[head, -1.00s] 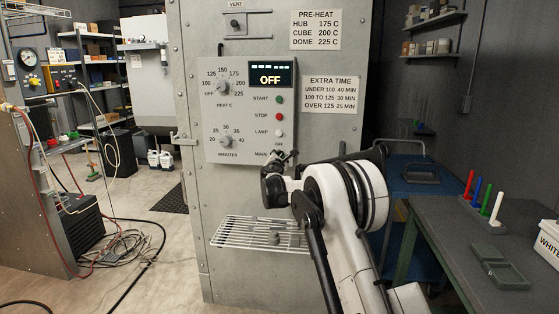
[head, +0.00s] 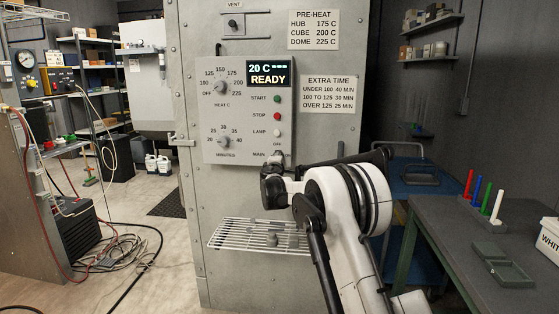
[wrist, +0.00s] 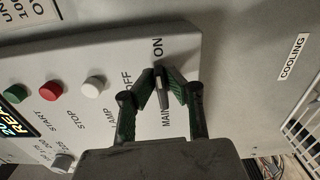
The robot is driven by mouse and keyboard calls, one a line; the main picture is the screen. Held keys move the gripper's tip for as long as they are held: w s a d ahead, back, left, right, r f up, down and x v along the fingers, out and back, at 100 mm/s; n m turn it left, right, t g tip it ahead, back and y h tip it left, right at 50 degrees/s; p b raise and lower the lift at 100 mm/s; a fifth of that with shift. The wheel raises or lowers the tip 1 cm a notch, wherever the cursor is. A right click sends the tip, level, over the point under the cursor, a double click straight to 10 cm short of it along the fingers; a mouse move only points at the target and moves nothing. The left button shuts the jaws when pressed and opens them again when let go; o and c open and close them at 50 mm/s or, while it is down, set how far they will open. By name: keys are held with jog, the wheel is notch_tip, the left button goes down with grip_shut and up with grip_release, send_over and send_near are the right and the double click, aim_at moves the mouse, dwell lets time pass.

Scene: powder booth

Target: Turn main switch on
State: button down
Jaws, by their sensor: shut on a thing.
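The main switch (wrist: 160,82) is a small dark lever on the oven's pale control panel (head: 212,153), between its OFF and ON labels. My gripper (wrist: 162,86) is shut on it, one green-padded finger on each side. In the head view my gripper (head: 278,157) is at the panel's lower right, by the MAIN label, and hides most of the switch. The display (head: 269,73) above is lit and reads 20 C READY.
Start, stop and lamp buttons sit in a line close to my gripper. The heat knob (head: 221,87) and minutes knob (head: 224,142) are to the left. A wire shelf (head: 245,234) juts out below. A dark bench (head: 460,240) stands at the right.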

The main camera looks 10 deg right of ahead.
jog(key=shift+f+m, duration=0.1)
jog(key=shift+m, duration=0.4)
jog(key=c, duration=1.8)
grip_release()
jog(key=v, duration=1.2)
